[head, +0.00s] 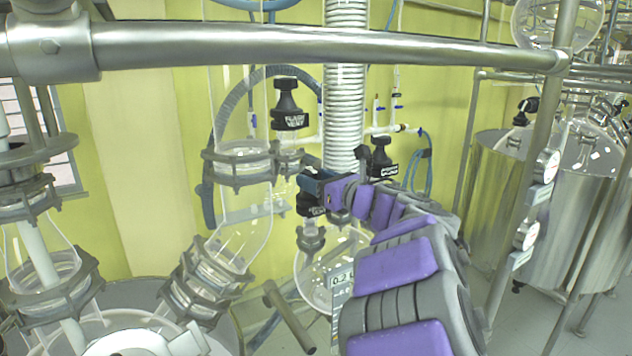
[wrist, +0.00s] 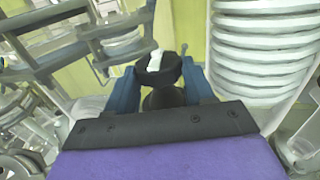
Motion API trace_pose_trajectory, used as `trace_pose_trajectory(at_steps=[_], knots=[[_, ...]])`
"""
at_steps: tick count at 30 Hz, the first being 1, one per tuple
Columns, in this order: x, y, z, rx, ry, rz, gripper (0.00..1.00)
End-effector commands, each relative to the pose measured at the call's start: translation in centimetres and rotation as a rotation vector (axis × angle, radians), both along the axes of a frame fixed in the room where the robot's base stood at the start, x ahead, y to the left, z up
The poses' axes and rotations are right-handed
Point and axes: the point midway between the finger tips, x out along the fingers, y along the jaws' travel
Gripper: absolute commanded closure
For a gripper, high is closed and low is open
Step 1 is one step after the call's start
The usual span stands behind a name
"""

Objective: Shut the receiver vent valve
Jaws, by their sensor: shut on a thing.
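My gripper (head: 309,187) reaches in from the lower right in the head view, its blue fingers at a black valve knob (head: 309,206). This knob sits on a clamped neck above a round glass vessel (head: 318,277), which I take to be the receiver. In the wrist view the black knob (wrist: 160,68), with a white mark on it, sits between the two blue fingers (wrist: 158,84), which are shut on it. Its label is not readable, and the gripper hides part of it in the head view.
A black knob labelled "FLASK VENT" (head: 289,118) stands above and left of my gripper, and another black knob (head: 381,160) to its right. A white ribbed hose (head: 345,90) runs down close behind. A metal rail (head: 300,45) crosses the top.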

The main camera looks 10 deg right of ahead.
Motion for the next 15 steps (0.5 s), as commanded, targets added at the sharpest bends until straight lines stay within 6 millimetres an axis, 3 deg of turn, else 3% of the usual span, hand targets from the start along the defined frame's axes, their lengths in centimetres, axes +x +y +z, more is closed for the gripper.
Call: trace_pose_trajectory(at_steps=[8, 15], knots=[[-0.16, 0.3, -0.63, -0.009, 0.003, -0.071, 0.78], [-0.33, 0.79, -0.74, -0.011, 0.001, -0.25, 0.78]])
